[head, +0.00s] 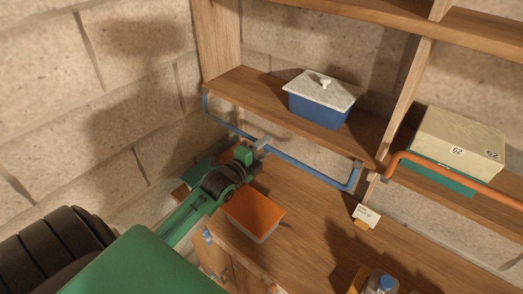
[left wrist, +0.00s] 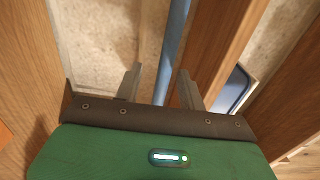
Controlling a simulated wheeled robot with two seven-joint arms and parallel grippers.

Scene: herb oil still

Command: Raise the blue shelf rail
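The blue shelf rail (head: 310,170) is a bent bar along the front of the left shelf. It hangs below the shelf's front edge, its ends turned up to the shelf. My left gripper (head: 263,146) is at the rail's middle. The fingers stand apart, with a gap on the left, so the gripper is open around the rail. My right gripper is in neither view.
A blue box with a white speckled lid (head: 322,95) stands on the shelf above the rail. An orange rail (head: 450,172) fronts the right shelf, which holds a beige box (head: 460,140). An orange tray (head: 253,212) and a small card (head: 367,215) are on the counter below.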

